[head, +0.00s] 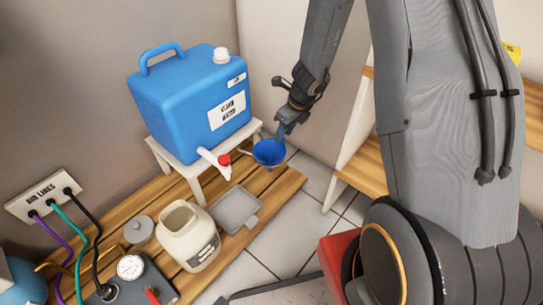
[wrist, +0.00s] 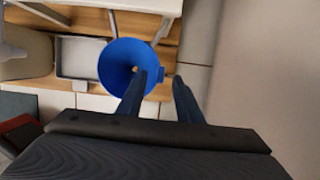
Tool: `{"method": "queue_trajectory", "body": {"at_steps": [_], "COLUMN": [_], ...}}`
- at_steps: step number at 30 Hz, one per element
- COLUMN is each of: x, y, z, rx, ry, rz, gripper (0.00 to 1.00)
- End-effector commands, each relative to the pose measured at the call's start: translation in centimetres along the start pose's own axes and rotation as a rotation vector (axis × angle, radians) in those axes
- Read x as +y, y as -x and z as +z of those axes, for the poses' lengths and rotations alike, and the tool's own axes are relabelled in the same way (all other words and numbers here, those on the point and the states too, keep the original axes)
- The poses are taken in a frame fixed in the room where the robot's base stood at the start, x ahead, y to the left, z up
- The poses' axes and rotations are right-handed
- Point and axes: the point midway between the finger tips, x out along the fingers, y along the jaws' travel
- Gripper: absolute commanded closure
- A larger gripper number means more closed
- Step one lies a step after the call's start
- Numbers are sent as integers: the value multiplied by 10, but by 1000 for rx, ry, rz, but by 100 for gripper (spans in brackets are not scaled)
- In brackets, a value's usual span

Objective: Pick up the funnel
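The blue funnel (head: 268,152) is wide side up beside the white stool (head: 193,168), by a thin pale arm that reaches out from the stool. My gripper (head: 284,132) is at the funnel's upper right rim in the head view. In the wrist view the fingers of my gripper (wrist: 162,80) are apart, one over the rim and one to the right of the tab. A gap shows between the tab and the right finger.
A blue water container (head: 190,95) with a red-capped spout (head: 224,160) stands on the stool, left of the funnel. Below are an open cream jar (head: 190,235) and a grey tray (head: 237,208) on wooden slats. A white-sided wooden shelf (head: 350,130) stands to the right.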

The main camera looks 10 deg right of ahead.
Motion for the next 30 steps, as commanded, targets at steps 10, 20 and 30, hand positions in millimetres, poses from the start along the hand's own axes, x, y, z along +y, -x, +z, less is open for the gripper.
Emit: {"method": "queue_trajectory", "body": {"at_steps": [10, 20, 30], "x": [0, 0, 0], "y": [-31, -30, -30], "z": [0, 0, -1], "rx": [1, 1, 2], "ry": [1, 1, 1], "rz": [0, 0, -1], "gripper": [68, 93, 100]}}
